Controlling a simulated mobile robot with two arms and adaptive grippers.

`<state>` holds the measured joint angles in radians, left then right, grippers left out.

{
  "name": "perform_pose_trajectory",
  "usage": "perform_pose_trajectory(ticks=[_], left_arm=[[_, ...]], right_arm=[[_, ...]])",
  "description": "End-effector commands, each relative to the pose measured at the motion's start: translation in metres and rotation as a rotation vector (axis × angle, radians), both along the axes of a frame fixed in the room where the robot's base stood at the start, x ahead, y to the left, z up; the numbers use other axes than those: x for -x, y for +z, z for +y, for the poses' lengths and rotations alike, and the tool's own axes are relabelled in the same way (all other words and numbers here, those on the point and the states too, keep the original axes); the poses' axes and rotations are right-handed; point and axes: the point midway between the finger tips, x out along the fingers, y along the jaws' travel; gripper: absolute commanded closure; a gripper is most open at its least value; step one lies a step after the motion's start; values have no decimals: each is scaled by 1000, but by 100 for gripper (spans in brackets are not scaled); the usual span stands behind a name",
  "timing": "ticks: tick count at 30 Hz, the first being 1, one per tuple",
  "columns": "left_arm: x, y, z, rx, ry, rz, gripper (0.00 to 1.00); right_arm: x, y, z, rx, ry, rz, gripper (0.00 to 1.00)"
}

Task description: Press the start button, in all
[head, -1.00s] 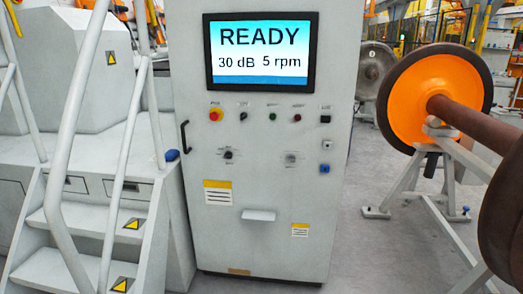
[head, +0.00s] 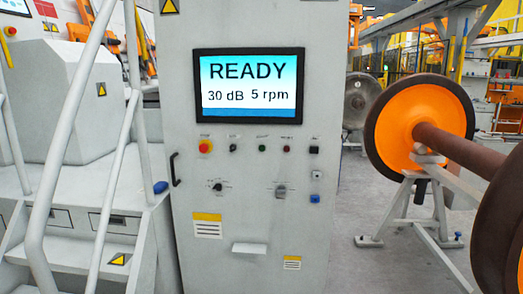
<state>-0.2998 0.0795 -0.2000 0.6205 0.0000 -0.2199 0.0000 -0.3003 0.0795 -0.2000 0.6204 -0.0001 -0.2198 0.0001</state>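A grey control cabinet (head: 255,205) stands upright in the middle of the head view. Its screen (head: 250,86) reads READY, 30 dB, 5 rpm. Below the screen is a row of small controls: a red button on a yellow base (head: 205,147), a black one (head: 233,148), a green button (head: 262,149), a red button (head: 286,149) and a dark one (head: 314,150). Their labels are too small to read, so I cannot tell which is marked start. Neither of my grippers is in view.
Two rotary knobs (head: 217,186) (head: 280,191) and a blue socket (head: 315,199) sit lower on the cabinet. White steps with railings (head: 75,130) stand close on the left. A wheelset with an orange wheel (head: 400,125) rests on a grey stand (head: 398,212) at the right. Grey floor lies between.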

Motion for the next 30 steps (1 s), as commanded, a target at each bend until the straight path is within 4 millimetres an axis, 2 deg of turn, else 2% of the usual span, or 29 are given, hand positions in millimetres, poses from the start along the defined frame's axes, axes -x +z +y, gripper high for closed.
perform_pose_trajectory(ticks=[1, 2, 3, 30], left_arm=[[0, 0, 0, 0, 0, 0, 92], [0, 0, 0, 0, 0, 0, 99], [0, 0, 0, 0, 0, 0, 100], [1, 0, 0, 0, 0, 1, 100]], right_arm=[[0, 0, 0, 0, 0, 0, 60], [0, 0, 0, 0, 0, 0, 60], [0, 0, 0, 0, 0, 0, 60], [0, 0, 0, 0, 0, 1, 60]])
